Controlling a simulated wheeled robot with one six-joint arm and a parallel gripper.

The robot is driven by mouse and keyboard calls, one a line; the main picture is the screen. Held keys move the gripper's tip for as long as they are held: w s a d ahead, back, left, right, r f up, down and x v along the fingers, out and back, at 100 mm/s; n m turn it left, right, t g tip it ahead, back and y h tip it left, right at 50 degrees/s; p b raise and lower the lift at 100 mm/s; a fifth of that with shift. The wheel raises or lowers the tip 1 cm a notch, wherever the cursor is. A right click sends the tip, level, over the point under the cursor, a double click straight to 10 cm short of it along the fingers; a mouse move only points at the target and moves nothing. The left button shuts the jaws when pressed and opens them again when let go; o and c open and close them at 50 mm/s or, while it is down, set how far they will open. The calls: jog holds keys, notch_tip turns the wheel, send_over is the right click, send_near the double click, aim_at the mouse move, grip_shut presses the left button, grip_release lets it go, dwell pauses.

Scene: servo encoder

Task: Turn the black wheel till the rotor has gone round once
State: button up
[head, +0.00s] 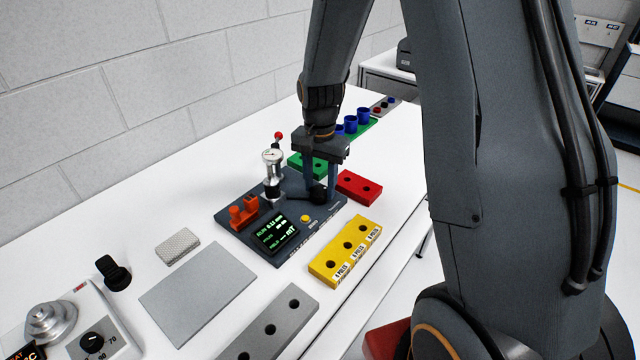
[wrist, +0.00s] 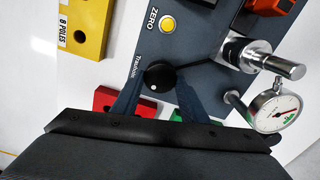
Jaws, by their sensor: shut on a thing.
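The black wheel (head: 319,197) is a small dark knob at the right end of a dark instrument plate (head: 240,228). My gripper (head: 321,188) points down with one finger on each side of it and is shut on it. In the wrist view the wheel (wrist: 158,76) shows a white dot near its rim, beside the lettering on the plate. The gripper (wrist: 157,95) reaches up to it from below. A silver post with a round dial (head: 272,160) stands on the plate; the dial (wrist: 277,110) also shows in the wrist view. I cannot tell the rotor clearly apart.
The plate carries a lit green display (head: 275,233), a yellow button (head: 306,218) and an orange block (head: 243,211). A yellow block (head: 346,251), a red block (head: 359,187) and a green block (head: 307,165) lie close around it. A bare grey mat (head: 198,288) lies front left.

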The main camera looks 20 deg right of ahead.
aim_at(320, 190)
jog(key=shift+w+r, duration=0.1)
jog(key=o, duration=1.1)
jog(key=shift+c, duration=0.2)
jog(key=shift+r+b, duration=1.05)
jog(key=shift+r, duration=2.85)
jog(key=s+f+n, duration=0.1)
jog(key=s+n, duration=0.2)
jog(key=s, duration=0.2)
jog(key=s+f+n+t+b, duration=0.1)
jog(key=s+n, duration=0.2)
jog(key=s, duration=0.2)
jog(key=s+f+n+b, duration=0.1)
jog(key=s+f+n, duration=0.1)
jog(key=s, duration=0.3)
jog(key=shift+s+a+n, duration=0.15)
jog(key=shift+s+n, duration=0.15)
jog(key=shift+n, duration=0.2)
